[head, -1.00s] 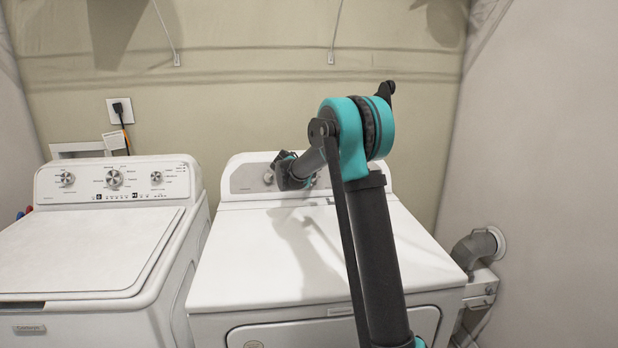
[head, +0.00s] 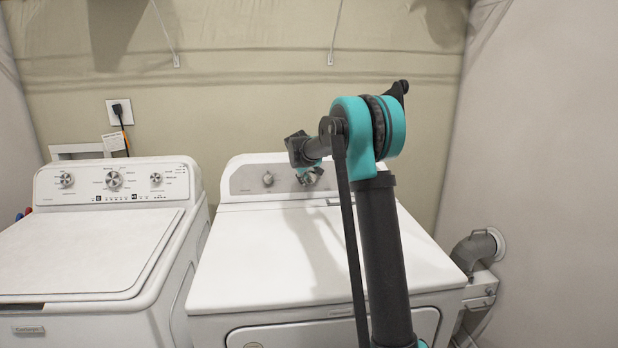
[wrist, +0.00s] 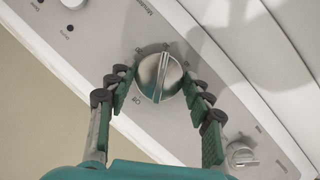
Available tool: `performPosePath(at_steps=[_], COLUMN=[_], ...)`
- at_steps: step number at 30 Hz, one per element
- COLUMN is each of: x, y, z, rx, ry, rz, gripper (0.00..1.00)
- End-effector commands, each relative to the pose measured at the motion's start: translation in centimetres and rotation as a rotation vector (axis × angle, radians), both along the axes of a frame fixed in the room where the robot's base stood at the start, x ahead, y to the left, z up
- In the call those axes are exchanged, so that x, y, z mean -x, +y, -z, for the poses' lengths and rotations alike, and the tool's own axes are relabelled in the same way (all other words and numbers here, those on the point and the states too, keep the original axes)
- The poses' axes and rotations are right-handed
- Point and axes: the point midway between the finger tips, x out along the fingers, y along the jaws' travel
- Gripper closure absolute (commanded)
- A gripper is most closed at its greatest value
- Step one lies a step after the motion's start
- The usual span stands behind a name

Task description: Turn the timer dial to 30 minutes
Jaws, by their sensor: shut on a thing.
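The timer dial (wrist: 160,77) is a large silver and white knob with a raised ridge, on the dryer's grey control panel (wrist: 128,52). My gripper (wrist: 156,80) has green, dark-tipped fingers on either side of the dial and is shut on it. The ridge runs nearly up and down in the wrist view, tilted slightly. Small marks ring the dial, too small to read surely. In the head view my gripper (head: 310,178) is at the middle of the dryer panel and largely hides the dial there.
A smaller knob (wrist: 241,155) sits beside the right finger in the wrist view. Another knob (head: 268,179) is left of my gripper in the head view. The dryer top (head: 270,250) is clear. A washer (head: 80,250) stands at left, and a vent pipe (head: 474,248) at right.

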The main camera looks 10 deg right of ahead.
Motion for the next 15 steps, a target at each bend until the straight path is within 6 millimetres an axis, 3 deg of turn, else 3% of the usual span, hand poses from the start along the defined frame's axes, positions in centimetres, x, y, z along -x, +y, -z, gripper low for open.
performPosePath(at_steps=[15], x=[0.11], y=[-0.07], z=[0.15], rx=[-0.048], ry=[0.004], rz=[0.025], gripper=[0.78])
